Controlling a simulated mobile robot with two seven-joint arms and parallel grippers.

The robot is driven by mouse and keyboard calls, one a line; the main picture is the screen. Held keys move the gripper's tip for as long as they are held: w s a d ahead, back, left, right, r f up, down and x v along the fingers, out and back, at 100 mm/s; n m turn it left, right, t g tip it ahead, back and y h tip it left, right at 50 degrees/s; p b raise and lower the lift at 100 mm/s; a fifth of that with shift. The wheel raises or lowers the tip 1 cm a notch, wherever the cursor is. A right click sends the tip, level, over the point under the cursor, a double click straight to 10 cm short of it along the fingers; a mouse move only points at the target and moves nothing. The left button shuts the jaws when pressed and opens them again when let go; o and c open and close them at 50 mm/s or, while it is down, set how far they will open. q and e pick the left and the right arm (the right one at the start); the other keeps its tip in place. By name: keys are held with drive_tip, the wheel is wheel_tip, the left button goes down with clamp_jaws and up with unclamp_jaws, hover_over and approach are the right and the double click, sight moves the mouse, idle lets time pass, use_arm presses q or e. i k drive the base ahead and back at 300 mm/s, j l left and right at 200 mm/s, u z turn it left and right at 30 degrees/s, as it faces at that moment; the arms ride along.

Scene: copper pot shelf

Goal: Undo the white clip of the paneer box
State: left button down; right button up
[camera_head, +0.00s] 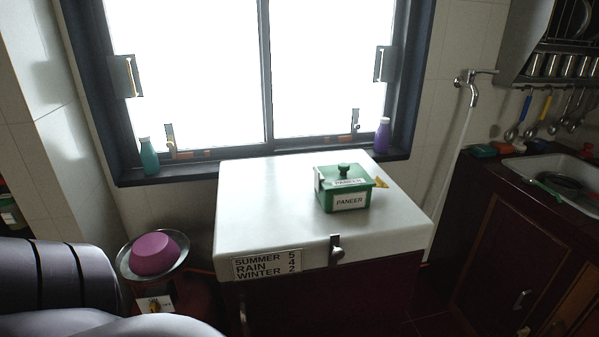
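The paneer box (349,202) is a small green box with white PANEER labels on its front and lid. It stands on the right part of the white chest top. Its green lid (336,170) has a dark green knob and sits on the box. A narrow white piece, which looks like the white clip (317,180), shows at the box's left edge; it is too small to tell its exact position. A yellow piece (381,182) sticks out at the right side. Neither of my grippers is in view.
The white chest top (262,207) is otherwise clear. A metal latch (337,250) and a SUMMER, RAIN, WINTER sign (267,265) are on its front. A magenta bowl (154,254) sits at left. Bottles stand on the windowsill; a sink counter (497,190) is at right.

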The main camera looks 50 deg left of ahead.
sight(318, 176)
drive_tip(key=u, duration=1.3)
